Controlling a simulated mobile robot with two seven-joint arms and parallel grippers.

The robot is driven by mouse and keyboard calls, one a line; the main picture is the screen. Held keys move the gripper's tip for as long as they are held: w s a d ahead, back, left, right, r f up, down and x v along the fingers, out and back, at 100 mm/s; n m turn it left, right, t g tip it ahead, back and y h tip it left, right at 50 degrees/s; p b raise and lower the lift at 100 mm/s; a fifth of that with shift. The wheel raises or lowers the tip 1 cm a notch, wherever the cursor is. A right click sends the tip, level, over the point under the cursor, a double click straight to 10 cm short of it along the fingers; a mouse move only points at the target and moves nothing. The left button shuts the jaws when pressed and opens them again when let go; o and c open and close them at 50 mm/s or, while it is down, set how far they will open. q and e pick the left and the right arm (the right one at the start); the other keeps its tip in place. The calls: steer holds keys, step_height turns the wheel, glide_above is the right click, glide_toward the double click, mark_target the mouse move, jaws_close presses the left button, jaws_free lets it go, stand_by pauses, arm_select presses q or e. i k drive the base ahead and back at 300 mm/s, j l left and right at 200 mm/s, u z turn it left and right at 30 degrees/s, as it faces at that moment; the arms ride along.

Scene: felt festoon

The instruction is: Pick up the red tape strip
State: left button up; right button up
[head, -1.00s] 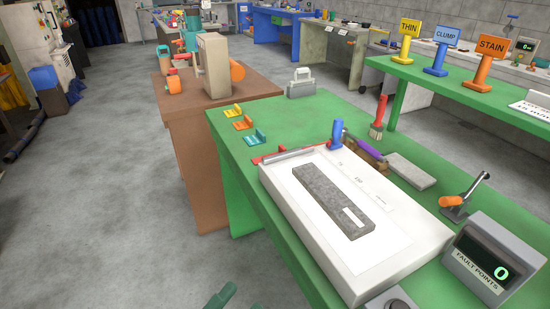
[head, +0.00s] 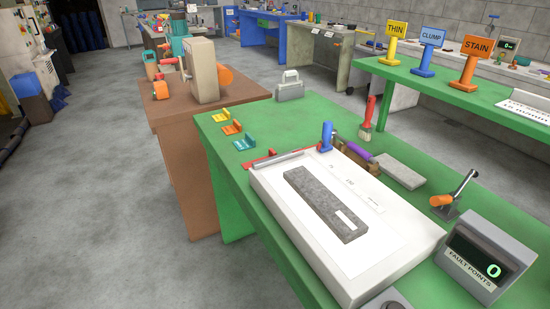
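Neither of my grippers is in view.
A grey felt strip (head: 322,205) lies on the board. A blue-handled tool (head: 326,137), a red-handled brush (head: 370,112), a grey block (head: 399,171), a lever (head: 455,198) and a fault counter reading 0 (head: 485,258) stand around it. Open floor (head: 95,190) lies left.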

mark_target(246, 166)
steer(key=i+j+z, duration=0.1)
steer(key=j+z, duration=0.2)
steer(key=z, duration=0.15)
steer(key=j+z, duration=0.7)
steer(key=z, duration=0.15)
